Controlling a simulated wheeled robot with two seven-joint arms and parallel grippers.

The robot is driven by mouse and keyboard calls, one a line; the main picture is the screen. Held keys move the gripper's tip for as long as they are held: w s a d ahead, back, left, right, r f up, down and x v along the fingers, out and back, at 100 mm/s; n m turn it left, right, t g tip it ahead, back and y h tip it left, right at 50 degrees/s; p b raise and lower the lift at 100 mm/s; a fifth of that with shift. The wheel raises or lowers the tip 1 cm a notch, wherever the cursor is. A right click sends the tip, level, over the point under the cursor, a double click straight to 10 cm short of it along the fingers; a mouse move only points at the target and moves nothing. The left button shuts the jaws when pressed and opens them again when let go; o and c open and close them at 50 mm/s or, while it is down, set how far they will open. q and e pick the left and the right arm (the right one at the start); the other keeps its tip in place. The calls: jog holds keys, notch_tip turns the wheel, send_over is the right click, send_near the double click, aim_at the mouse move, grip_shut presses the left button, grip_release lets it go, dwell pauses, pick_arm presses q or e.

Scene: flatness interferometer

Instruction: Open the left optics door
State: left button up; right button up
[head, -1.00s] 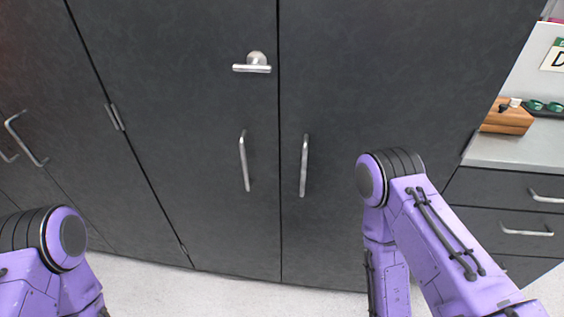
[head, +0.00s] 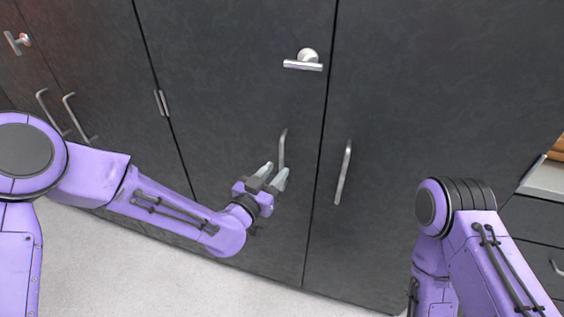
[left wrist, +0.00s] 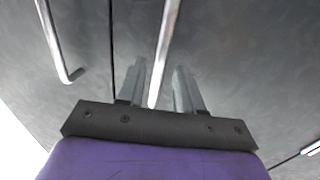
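The left optics door (head: 235,90) is a dark grey panel and looks closed. It has a silver bar handle (head: 283,147) and a silver T-shaped latch (head: 304,60) above it. My left gripper (head: 273,177) is open at the lower part of this handle. In the left wrist view the handle (left wrist: 166,45) runs between the spread fingers (left wrist: 162,88), with gaps seen on both sides. The lower part of the handle is partly hidden by the gripper in the head view. My right gripper is out of view; only part of my right arm shows.
The neighbouring right door (head: 420,110) has its own bar handle (head: 344,172), close across the seam. Another cabinet with two bar handles (head: 78,117) stands at the left. Drawers (head: 538,255) are at the right edge. The pale floor (head: 130,265) in front is clear.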

aim_at(281, 167)
pick_arm(q)
jog(key=x, duration=0.4)
jog(key=shift+w+d+f, duration=0.1)
grip_shut()
